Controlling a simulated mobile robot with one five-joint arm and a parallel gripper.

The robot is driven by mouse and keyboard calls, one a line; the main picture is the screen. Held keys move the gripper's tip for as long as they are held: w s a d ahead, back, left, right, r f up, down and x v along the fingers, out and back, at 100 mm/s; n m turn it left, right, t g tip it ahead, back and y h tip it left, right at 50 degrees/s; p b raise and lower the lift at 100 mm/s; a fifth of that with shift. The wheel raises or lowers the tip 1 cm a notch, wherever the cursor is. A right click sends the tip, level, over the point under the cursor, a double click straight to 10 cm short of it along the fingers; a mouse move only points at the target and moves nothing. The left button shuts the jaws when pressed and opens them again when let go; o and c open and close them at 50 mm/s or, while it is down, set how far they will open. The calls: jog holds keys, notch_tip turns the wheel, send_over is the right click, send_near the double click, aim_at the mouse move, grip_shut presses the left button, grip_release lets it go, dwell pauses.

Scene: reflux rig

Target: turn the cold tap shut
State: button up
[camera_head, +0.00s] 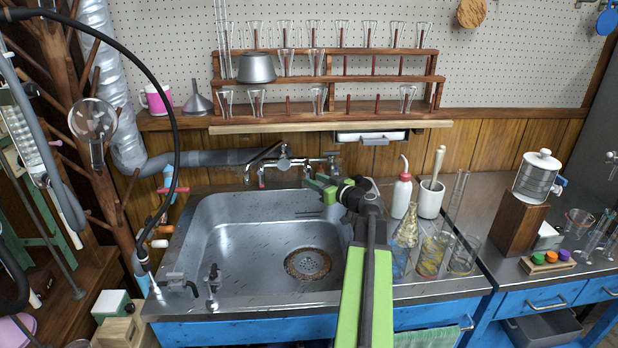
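A metal mixer tap (284,164) is mounted at the back of the steel sink, with handles or fittings at its left and right ends. The right-hand tap fitting (332,160) is just above and behind my gripper. I cannot tell from colour which handle is the cold one; a small reddish mark shows near the left fitting (261,181). My gripper (320,187), with green fingers, is over the sink's back right rim, below the right fitting and seemingly apart from it. It appears empty, but the finger gap is unclear. My arm hides part of the sink's right side.
The sink (225,235) is empty. Right of my arm stand a wash bottle (401,196), a mortar with pestle (430,200) and several glass vessels. A wooden glassware rack (330,118) is above the tap. A black hose (150,75) arches at left.

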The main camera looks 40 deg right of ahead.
jog(key=s+a+r+p, duration=0.1)
jog(key=s, duration=1.1)
jog(key=shift+s+a+r, duration=0.25)
jog(key=shift+s, duration=0.15)
